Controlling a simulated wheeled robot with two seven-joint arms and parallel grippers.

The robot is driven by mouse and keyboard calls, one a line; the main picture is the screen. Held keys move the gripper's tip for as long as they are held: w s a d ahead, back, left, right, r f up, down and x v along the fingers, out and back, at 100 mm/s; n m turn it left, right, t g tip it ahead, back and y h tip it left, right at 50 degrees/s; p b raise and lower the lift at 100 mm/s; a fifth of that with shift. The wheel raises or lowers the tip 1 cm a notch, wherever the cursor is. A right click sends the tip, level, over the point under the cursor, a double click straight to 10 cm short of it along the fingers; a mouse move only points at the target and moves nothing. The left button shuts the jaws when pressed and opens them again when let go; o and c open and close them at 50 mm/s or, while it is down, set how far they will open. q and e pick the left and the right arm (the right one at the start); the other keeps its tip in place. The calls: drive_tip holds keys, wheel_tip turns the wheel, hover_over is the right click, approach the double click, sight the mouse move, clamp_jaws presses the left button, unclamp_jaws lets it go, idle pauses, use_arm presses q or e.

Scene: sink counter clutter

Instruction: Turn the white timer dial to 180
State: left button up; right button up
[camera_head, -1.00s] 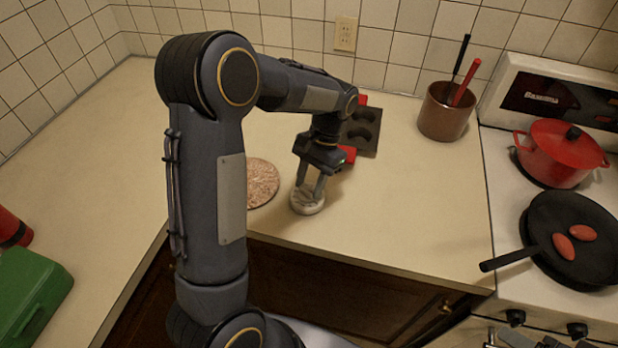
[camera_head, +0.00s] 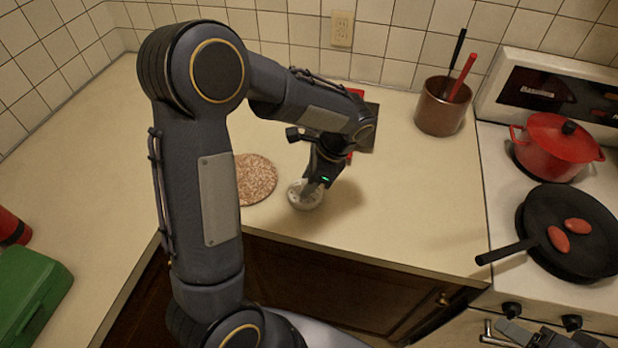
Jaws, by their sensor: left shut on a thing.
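The white timer (camera_head: 298,200) is a small round piece on the counter near its front edge, right of a speckled round board. My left gripper (camera_head: 309,190) reaches down onto it from above and is shut on its dial. The gripper and wrist hide part of the dial, and its markings are too small to read. Part of what looks like my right gripper (camera_head: 548,338) shows at the bottom right edge; its fingers cannot be made out.
The speckled board (camera_head: 256,178) lies just left of the timer. A dark tray (camera_head: 371,125) is partly behind my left arm. A brown utensil pot (camera_head: 440,112) stands at the back. The stove at right holds a red pot (camera_head: 556,145) and black pan (camera_head: 580,258). Counter between is clear.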

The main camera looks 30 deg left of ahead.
use_arm(q)
drive_tip(key=shift+s+m+t, duration=0.15)
drive_tip(key=shift+m+t, duration=0.35)
drive_tip(key=shift+m, duration=0.8)
drive_tip(key=o, duration=1)
drive_tip(key=v, duration=0.7)
drive_tip(key=shift+d+r, duration=0.3)
drive_tip(key=shift+r, duration=0.05)
